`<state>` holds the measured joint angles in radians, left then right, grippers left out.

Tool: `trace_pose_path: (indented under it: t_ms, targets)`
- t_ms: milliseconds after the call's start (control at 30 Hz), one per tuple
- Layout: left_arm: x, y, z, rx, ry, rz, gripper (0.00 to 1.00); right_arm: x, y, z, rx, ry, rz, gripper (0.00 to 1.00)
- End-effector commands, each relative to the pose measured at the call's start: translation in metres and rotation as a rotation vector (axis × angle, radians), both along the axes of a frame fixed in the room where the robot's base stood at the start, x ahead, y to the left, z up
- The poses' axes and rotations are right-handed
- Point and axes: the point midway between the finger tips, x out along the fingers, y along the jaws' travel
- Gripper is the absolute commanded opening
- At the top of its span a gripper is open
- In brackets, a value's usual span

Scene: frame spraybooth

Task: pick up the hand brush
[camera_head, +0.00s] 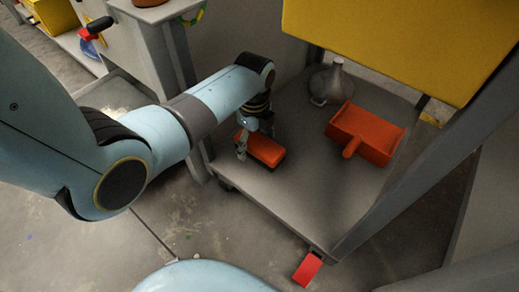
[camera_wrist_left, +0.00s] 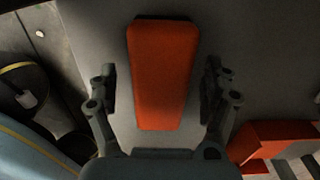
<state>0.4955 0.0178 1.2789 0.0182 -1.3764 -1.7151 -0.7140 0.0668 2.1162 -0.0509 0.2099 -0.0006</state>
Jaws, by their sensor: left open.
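The hand brush (camera_head: 264,150) is an orange-red block lying on the grey lower shelf (camera_head: 300,200) of a cart. In the left wrist view the hand brush (camera_wrist_left: 163,75) lies lengthwise in the middle of the picture. My left gripper (camera_head: 255,138) is over the brush, open and empty. In the left wrist view, the left gripper's fingers (camera_wrist_left: 161,88) show on either side of the brush, with a visible gap at each side. I cannot tell how far above the brush the fingertips are. My right gripper is not in view.
An orange dustpan (camera_head: 372,136) lies right of the brush on the shelf. A grey, narrow-necked vessel (camera_head: 334,84) stands behind. A yellow panel (camera_head: 400,40) overhangs the shelf's back, and a grey post (camera_head: 425,150) rises at right. The shelf's front middle is clear.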

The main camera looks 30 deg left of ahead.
Motion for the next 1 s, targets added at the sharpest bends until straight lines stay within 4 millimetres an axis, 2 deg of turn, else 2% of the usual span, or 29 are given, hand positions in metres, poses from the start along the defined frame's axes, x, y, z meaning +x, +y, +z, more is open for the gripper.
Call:
trace_pose_path:
  t_ms: [233,267,733,1000]
  targets:
    - [0.0007,-0.0001,0.0001,0.000,-0.001,0.000,0.83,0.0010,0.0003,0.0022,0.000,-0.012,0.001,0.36]
    - [0.0007,-0.0001,0.0002,0.000,-0.001,0.000,0.80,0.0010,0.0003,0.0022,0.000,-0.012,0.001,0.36]
    - [0.0003,0.0001,-0.0001,0.000,-0.001,0.000,0.19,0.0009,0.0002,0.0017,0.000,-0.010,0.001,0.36]
    - [0.0005,0.0000,0.0006,0.000,-0.001,0.000,0.19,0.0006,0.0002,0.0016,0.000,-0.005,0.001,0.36]
